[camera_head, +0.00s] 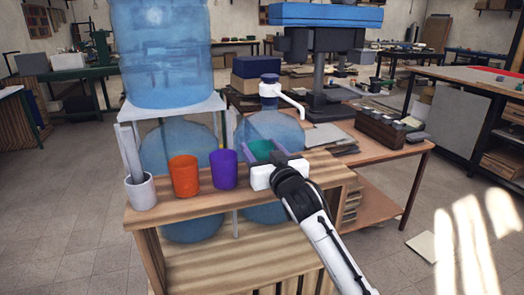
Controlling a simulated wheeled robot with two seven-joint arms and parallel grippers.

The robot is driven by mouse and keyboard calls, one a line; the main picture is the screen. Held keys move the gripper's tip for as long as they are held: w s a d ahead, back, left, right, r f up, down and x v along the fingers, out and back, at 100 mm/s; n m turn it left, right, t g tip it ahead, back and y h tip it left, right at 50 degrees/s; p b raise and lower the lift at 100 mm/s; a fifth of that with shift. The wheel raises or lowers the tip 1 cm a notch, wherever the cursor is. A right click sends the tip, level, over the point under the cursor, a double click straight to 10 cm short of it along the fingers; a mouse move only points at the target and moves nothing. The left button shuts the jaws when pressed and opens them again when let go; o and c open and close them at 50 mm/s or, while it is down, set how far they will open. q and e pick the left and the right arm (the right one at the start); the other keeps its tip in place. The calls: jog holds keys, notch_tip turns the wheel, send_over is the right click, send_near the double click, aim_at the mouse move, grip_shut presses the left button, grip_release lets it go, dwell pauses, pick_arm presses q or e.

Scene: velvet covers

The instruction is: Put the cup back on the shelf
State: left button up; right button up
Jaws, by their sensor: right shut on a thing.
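I cannot tell whether the cup's base touches the shelf top. A purple cup (223,169) and an orange cup (184,176) stand upright to its left. My left gripper is not in view.
A white holder (140,192) with upright grey pieces stands at the shelf's left end. Large blue water bottles (160,50) stand behind the shelf.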

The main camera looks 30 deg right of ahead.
jog(key=shift+f, duration=0.45)
dwell(0.6)
jog(key=o, duration=1.2)
jog(key=shift+o, duration=0.2)
jog(key=b+v, duration=0.1)
jog(key=v, duration=0.9)
jog(key=s+a+f+n+g+y, duration=0.1)
jog(key=s+a+f+g, duration=0.2)
jog(key=s+f, duration=0.45)
jog(key=s+a+f+n+g+y, duration=0.1)
jog(key=s+a+f+g+y, duration=0.2)
jog(key=f, duration=0.8)
jog(key=s+a+f+n+g, duration=0.1)
jog(key=s+a+f+g, duration=0.2)
jog(key=s, duration=0.4)
jog(key=s+a+f+n+g, duration=0.1)
jog(key=s+a+f+g, duration=0.1)
jog(key=s+f, duration=0.3)
jog(key=s+a+f+n+g, duration=0.1)
jog(key=s+a+f+g, duration=0.15)
jog(key=s, duration=0.55)
jog(key=w+a+f+t+y, duration=0.1)
jog(key=w+a+f+t, duration=0.1)
jog(key=f, duration=0.4)
jog(key=w+a+f+t+y, duration=0.1)
jog(key=w+a+f+t, duration=0.1)
jog(key=f, duration=0.3)
jog(key=shift+w+a+f+t+y, duration=0.2)
jog(key=shift+a+f+t+y, duration=0.2)
jog(key=shift+a, duration=0.1)
